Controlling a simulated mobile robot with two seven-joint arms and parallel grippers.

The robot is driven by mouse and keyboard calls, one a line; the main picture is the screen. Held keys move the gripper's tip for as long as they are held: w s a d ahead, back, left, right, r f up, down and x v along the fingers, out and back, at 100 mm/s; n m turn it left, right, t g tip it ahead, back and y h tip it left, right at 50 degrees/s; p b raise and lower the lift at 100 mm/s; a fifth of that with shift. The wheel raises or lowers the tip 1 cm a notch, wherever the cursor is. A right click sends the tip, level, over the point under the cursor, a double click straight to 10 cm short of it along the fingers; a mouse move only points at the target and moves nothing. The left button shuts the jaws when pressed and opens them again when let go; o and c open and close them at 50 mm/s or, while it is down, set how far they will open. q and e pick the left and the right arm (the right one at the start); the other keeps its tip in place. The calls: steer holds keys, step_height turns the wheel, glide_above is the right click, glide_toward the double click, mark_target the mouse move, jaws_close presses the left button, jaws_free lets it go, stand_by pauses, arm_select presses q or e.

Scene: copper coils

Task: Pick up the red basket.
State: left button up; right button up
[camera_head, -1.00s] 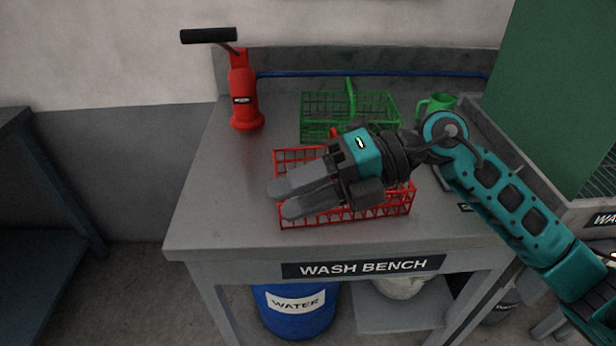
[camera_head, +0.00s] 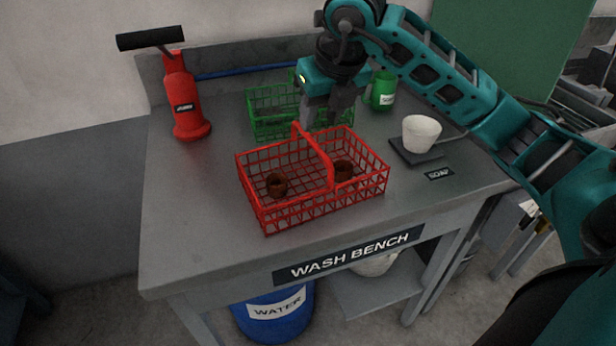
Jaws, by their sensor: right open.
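The red basket (camera_head: 312,207) stands upright on the wash bench (camera_head: 185,235), near its front edge. It is a wire basket with a handle arching over its middle. Two small brown copper-like coils (camera_head: 277,185) lie inside, one on each side of the handle. My right gripper (camera_head: 318,122) points down just behind and above the handle's top. It is open and holds nothing. Whether a finger touches the handle I cannot tell. My left gripper is not in view.
A green basket (camera_head: 262,122) stands behind the red one, partly hidden by my gripper. A red pump (camera_head: 186,105) stands at the back left. A green mug (camera_head: 381,92) and a white cup (camera_head: 421,133) on a dark pad are to the right. The bench's left front is clear.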

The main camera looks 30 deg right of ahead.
mark_target(312, 139)
steer(key=x, duration=0.8)
steer(key=shift+a, duration=0.25)
steer(key=shift+f+b, duration=0.3)
steer(key=shift+b, duration=0.1)
jaws_close()
stand_by(0.5)
steer(key=shift+r, duration=0.1)
